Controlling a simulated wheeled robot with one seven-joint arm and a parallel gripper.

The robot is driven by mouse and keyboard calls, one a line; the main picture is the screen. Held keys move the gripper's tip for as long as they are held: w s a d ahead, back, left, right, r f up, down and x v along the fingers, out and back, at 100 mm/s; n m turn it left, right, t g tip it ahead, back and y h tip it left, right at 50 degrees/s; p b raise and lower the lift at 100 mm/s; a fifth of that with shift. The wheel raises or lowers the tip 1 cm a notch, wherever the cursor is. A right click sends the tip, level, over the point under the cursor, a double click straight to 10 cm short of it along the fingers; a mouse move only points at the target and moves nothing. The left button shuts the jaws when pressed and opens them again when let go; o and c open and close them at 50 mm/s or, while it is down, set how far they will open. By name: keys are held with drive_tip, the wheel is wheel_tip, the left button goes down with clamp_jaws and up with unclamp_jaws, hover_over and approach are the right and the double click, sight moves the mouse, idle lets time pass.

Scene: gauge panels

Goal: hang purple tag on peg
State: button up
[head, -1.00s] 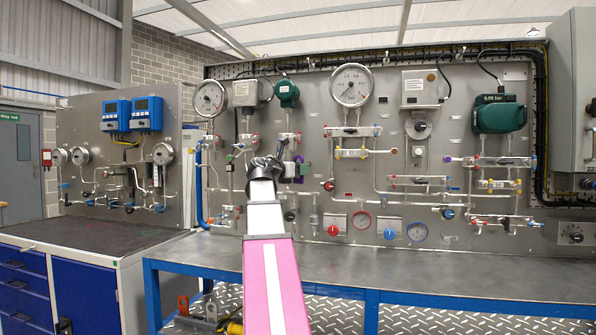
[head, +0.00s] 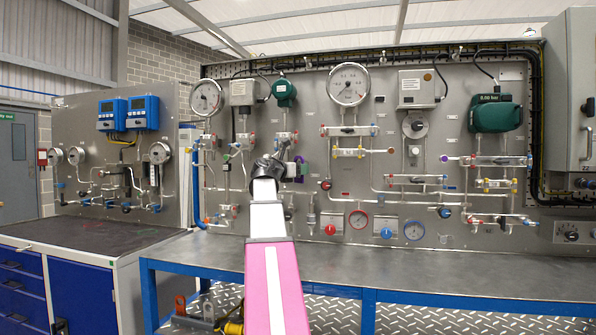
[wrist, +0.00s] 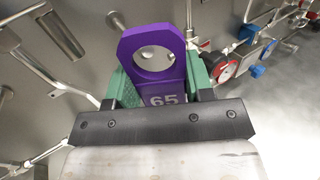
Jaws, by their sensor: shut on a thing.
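A purple tag (wrist: 152,68) with a round hole near its end and the number 65 is in the wrist view. My gripper (wrist: 158,88) is shut on its lower part, with green pads on both sides. The holed end points away from my gripper, towards the grey panel. A short metal peg-like rod (wrist: 118,20) shows just beyond the tag's upper left; I cannot tell whether it is the task's peg. Grey panel shows through the hole, with no clear sign of a peg through it.
Pipes and valves crowd the panel around my gripper. A red knob (wrist: 222,66) and blue fittings (wrist: 250,58) lie right of the tag. A large gauge (head: 348,84) is higher on the panel. The grey bench top (head: 430,272) below is clear.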

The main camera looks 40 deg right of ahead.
drive_tip(key=shift+w+d+f, duration=0.2)
drive_tip(key=shift+w+d, duration=0.35)
drive_tip(key=shift+d, duration=0.1)
drive_tip(key=shift+w+d+f, duration=0.25)
drive_tip(key=shift+w+d, duration=0.25)
drive_tip(key=shift+d, duration=0.15)
drive_tip(key=shift+w+d+f, duration=0.2)
drive_tip(key=shift+w+d, duration=0.35)
drive_tip(key=shift+d, duration=0.1)
drive_tip(key=o, duration=1)
drive_tip(key=shift+c, duration=0.2)
drive_tip(key=s+a, duration=0.1)
drive_tip(key=a, duration=0.9)
drive_tip(key=shift+s+a, duration=0.35)
drive_tip(key=shift+a, duration=0.1)
